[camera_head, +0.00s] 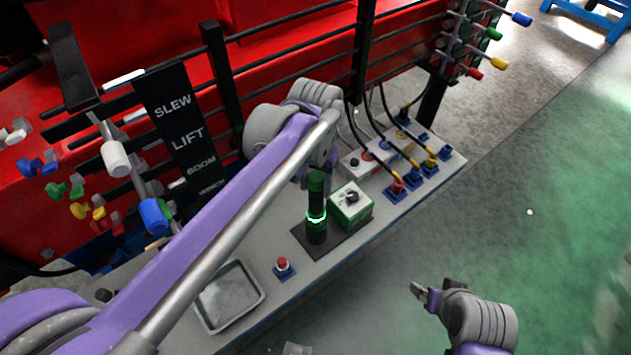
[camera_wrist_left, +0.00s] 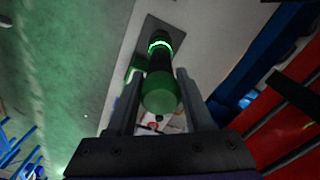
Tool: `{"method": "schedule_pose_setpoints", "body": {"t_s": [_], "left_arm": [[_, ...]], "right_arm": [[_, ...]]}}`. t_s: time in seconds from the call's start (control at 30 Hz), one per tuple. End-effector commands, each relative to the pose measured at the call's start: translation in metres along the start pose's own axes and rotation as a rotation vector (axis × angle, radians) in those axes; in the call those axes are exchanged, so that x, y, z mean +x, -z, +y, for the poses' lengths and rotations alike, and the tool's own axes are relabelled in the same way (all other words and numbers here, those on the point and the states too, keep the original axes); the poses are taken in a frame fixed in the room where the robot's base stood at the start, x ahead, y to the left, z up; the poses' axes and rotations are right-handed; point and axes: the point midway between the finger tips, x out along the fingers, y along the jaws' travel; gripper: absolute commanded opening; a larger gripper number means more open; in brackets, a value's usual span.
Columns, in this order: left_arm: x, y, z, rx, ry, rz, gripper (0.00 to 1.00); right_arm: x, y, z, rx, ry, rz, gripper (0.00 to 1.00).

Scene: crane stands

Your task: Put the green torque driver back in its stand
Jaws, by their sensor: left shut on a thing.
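The green torque driver (camera_head: 316,187) stands about upright, in line with its dark stand (camera_head: 317,234), which has a glowing green ring. My left gripper (camera_head: 318,172) is at the driver's top end and shut on it. In the left wrist view the driver's round green end (camera_wrist_left: 161,96) lies between the two fingers of my left gripper (camera_wrist_left: 159,90). The glowing ring and dark plate show beyond it. I cannot tell how deep the driver sits in the stand. My right gripper (camera_head: 425,292) is empty over the floor, away from the bench; its jaw gap is unclear.
A red button (camera_head: 283,266) and a grey tray (camera_head: 228,298) are nearer. Cabled plugs (camera_head: 398,188) sit farther along. Black rails and levers line the red machine behind.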

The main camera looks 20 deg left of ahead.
Motion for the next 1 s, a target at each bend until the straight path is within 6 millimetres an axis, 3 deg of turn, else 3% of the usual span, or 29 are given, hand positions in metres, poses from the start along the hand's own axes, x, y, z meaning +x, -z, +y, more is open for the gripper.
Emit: {"method": "schedule_pose_setpoints", "body": {"t_s": [0.5, 0.53, 0.7, 1.0], "left_arm": [[0.019, 0.000, 0.000, 0.000, 0.000, 0.000, 0.00], [0.019, 0.000, 0.000, 0.000, 0.000, 0.000, 0.54], [0.018, 0.000, 0.000, 0.000, 0.000, 0.000, 0.84], [0.019, 0.000, 0.000, 0.000, 0.000, 0.000, 0.87]], "right_arm": [[0.011, -0.009, 0.000, 0.000, 0.000, -0.007, 0.87], [0.011, -0.009, 0.000, 0.000, 0.000, -0.007, 0.87], [0.010, -0.009, 0.000, 0.000, 0.000, -0.007, 0.87], [0.010, -0.009, 0.000, 0.000, 0.000, -0.007, 0.87]]}}
